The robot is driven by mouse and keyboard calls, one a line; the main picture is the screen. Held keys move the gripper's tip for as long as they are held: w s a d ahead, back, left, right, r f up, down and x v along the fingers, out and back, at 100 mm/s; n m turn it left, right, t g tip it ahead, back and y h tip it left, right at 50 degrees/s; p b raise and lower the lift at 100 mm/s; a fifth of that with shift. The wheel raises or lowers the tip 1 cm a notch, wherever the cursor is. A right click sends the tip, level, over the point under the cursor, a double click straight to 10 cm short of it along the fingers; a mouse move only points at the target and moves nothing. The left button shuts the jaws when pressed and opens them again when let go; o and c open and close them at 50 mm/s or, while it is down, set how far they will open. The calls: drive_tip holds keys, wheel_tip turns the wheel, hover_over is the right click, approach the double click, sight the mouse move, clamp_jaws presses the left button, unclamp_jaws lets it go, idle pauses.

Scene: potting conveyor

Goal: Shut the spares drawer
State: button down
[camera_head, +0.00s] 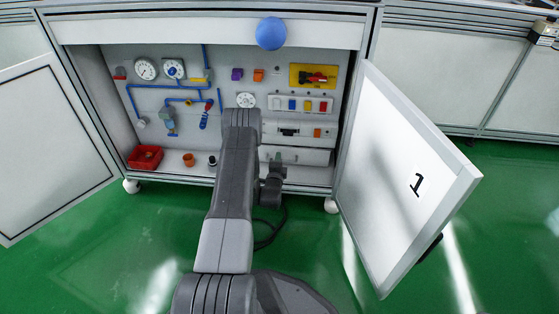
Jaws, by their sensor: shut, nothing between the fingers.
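The spares drawer (312,156) appears to be the pale, wide front low on the right inside the open cabinet. How far it stands out is hard to tell from this angle. My gripper (276,158) is small and dark in the head view, at the end of my arm, in front of the drawer's left part. It looks shut and empty. I cannot tell whether it touches the drawer front. My arm hides what lies left of the drawer.
The back panel (140,100) carries gauges, blue pipes and switches. A red bin (145,158) and an orange pot (189,159) stand on the cabinet floor. A blue ball (271,33) shows above.

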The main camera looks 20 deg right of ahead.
drive_tip(key=p+v, duration=0.3)
drive_tip(key=v, duration=0.7)
drive_tip(key=shift+s+p, duration=0.2)
drive_tip(key=shift+p, duration=0.1)
